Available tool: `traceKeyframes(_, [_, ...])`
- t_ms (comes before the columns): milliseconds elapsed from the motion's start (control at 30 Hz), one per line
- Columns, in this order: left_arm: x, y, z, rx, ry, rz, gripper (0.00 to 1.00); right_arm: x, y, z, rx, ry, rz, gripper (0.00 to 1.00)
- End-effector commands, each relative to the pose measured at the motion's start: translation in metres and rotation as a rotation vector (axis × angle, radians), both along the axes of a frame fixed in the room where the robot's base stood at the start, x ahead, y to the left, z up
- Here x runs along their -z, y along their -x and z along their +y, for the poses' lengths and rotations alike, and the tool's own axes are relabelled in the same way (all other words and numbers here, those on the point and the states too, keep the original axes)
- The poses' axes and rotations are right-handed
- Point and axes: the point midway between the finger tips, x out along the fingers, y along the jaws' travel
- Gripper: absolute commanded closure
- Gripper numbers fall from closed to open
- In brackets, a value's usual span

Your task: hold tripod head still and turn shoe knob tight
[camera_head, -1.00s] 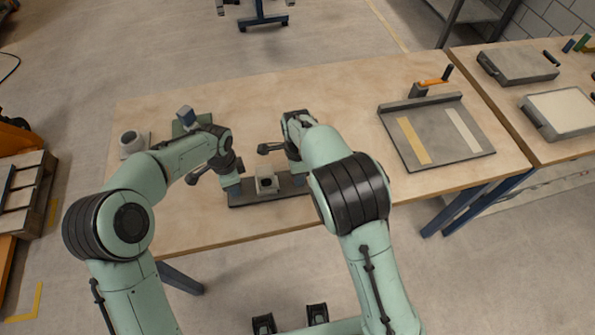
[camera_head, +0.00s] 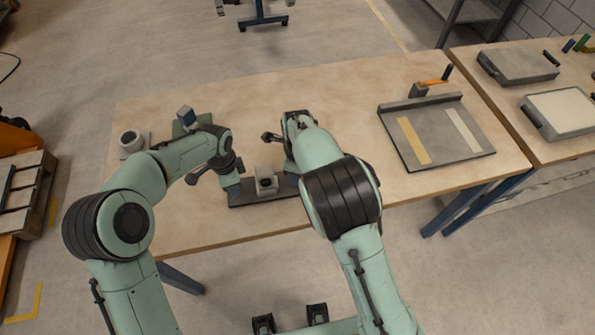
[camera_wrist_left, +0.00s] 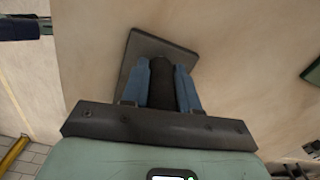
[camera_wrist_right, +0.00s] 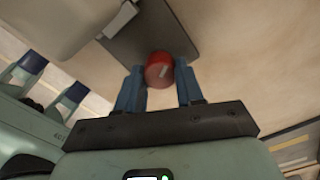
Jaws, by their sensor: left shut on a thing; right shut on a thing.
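A dark flat plate (camera_head: 243,200) lies on the bench, with a pale block with a dark round opening (camera_head: 266,183) on it. My left gripper (camera_head: 231,190) is at the plate's left end. In the left wrist view, its blue fingers (camera_wrist_left: 174,85) are shut on a dark upright part, which I take as the tripod head (camera_wrist_left: 161,78). My right gripper (camera_head: 296,180) is at the plate's right end, largely hidden by its arm. In the right wrist view, its fingers (camera_wrist_right: 160,85) are on either side of a red round knob with a pale mark, the shoe knob (camera_wrist_right: 158,70).
A grey cup-like part (camera_head: 131,142) and a blue-topped green fixture (camera_head: 186,120) stand at the bench's left. A grey tray with yellow and pale strips (camera_head: 437,133) lies right. Bare bench lies behind the grippers and between my right arm and the tray.

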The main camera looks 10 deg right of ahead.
Motion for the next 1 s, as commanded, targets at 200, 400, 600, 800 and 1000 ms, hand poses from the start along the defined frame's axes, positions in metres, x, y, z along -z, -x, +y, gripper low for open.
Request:
traceKeyframes(200, [0.0,0.001,-0.002,0.003,0.001,0.002,1.0,-0.001,-0.001,0.001,0.0,-0.003,-0.004,0.94])
traceKeyframes(400, [0.0,0.0,-0.001,0.002,0.002,0.001,1.0,-0.001,-0.001,0.001,0.0,-0.002,-0.002,0.37])
traceKeyframes(600, [0.0,0.0,-0.001,0.001,0.002,0.0,1.0,0.0,0.0,0.001,0.0,-0.001,-0.002,0.37])
traceKeyframes(800, [0.0,0.0,-0.001,0.0,0.001,0.0,1.0,-0.015,-0.001,0.001,-0.002,-0.003,-0.004,0.37])
traceKeyframes(1000, [0.0,0.0,0.0,0.0,0.001,-0.001,1.0,-0.057,-0.001,0.001,-0.002,-0.004,-0.007,0.37])
